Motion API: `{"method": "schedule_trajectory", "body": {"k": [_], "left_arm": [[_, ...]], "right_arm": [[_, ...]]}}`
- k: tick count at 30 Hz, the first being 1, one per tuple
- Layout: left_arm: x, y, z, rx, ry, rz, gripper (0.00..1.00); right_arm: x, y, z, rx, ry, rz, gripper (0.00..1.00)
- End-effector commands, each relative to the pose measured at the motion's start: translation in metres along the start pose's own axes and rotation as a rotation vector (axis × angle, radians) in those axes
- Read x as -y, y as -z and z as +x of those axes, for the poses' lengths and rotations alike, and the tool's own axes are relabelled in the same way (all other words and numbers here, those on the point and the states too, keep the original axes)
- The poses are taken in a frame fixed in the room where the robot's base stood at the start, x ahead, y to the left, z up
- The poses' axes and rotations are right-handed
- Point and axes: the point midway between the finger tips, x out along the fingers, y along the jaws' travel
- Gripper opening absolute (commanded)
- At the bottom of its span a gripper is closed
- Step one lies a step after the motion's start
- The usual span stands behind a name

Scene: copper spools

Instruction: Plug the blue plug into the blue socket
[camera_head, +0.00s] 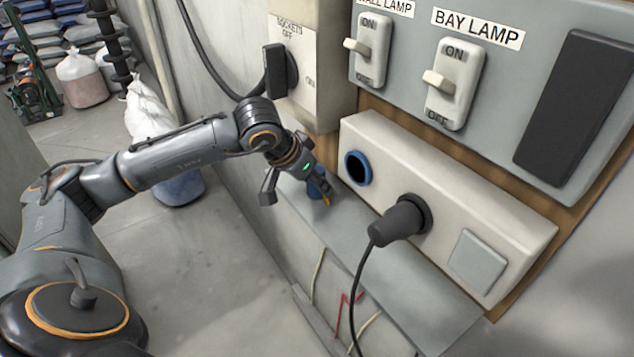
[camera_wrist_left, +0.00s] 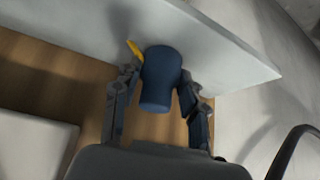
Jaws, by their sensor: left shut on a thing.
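The blue plug (camera_wrist_left: 160,78) sits between the fingers of my left gripper (camera_wrist_left: 158,92), which is shut on it. In the head view the plug (camera_head: 318,187) is partly hidden by my left gripper (camera_head: 316,182), over the grey ledge below the socket box. The blue socket (camera_head: 358,168) is the empty round opening at the left end of the cream socket box (camera_head: 440,170). The plug is apart from the socket, to its lower left. My right gripper is out of view.
A black plug (camera_head: 400,220) with a hanging cable fills the middle socket. A grey square cover (camera_head: 477,262) is at the right end. The grey ledge (camera_head: 400,285) runs below the box. Lamp switches (camera_head: 453,82) and a sockets lever (camera_head: 277,72) are above.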

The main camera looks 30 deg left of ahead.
Motion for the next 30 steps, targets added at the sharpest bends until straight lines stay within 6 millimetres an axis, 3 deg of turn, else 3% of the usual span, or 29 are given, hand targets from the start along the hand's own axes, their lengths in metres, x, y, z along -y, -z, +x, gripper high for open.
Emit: {"method": "schedule_trajectory", "body": {"k": [10,30], "left_arm": [[0.001,0.001,-0.005,-0.002,0.002,0.001,0.14],[0.002,-0.079,-0.054,0.002,0.007,0.002,0.14]], "right_arm": [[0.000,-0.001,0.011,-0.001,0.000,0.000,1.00],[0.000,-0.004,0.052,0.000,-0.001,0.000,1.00]]}}
